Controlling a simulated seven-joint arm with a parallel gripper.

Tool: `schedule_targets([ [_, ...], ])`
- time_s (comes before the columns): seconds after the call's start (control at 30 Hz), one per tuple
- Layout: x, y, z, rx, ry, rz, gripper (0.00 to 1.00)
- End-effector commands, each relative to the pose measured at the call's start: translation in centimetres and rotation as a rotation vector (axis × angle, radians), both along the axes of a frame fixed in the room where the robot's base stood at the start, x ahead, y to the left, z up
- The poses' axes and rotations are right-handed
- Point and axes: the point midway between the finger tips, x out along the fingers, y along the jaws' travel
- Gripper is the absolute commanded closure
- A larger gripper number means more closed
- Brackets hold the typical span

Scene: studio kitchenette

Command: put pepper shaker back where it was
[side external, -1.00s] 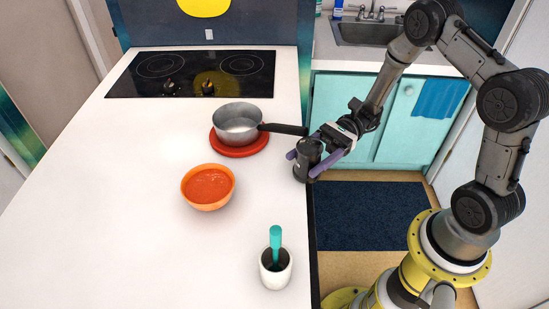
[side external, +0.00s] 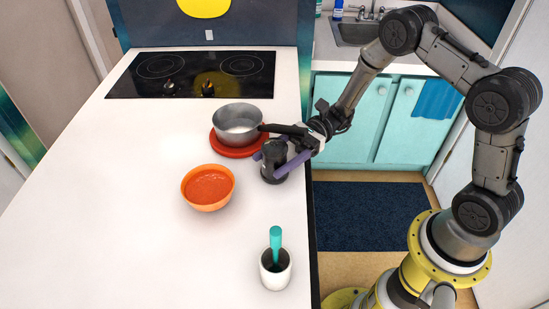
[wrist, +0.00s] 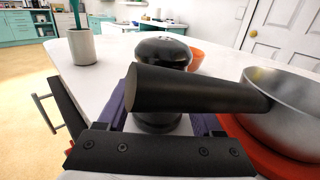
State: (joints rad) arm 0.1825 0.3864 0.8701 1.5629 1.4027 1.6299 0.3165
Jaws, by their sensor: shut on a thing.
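The dark pepper shaker (side external: 272,158) is upright between the purple fingers of my gripper (side external: 269,166), which is shut on it. It is over the counter (side external: 140,200), in front of the saucepan handle and right of the orange bowl. I cannot tell whether its base touches the counter. In the wrist view the shaker's domed top (wrist: 163,48) shows above the black pan handle (wrist: 190,90). The handle crosses in front of the shaker and hides its middle. The handle is very close to my gripper; contact cannot be told.
The grey saucepan (side external: 237,116) stands on a red trivet (side external: 226,148). An orange bowl (side external: 208,204) of red soup is to the left. A white cup (side external: 281,275) with a teal-handled utensil stands nearer the camera. The left counter is clear; a black stovetop (side external: 190,75) is behind.

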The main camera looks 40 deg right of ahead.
Motion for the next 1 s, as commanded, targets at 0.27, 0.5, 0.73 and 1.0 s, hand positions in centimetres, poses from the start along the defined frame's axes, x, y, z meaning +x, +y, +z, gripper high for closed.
schedule_targets([
  [0.27, 0.0, 0.0, -0.1, 0.000, 0.000, 0.000, 0.03],
  [0.5, 0.0, 0.0, 0.0, 0.000, -0.001, 0.000, 0.03],
  [0.73, 0.1, -2.6, 0.2, 0.000, -0.001, -0.004, 0.03],
  [1.0, 0.0, -8.2, 0.1, 0.000, 0.000, -0.004, 0.03],
])
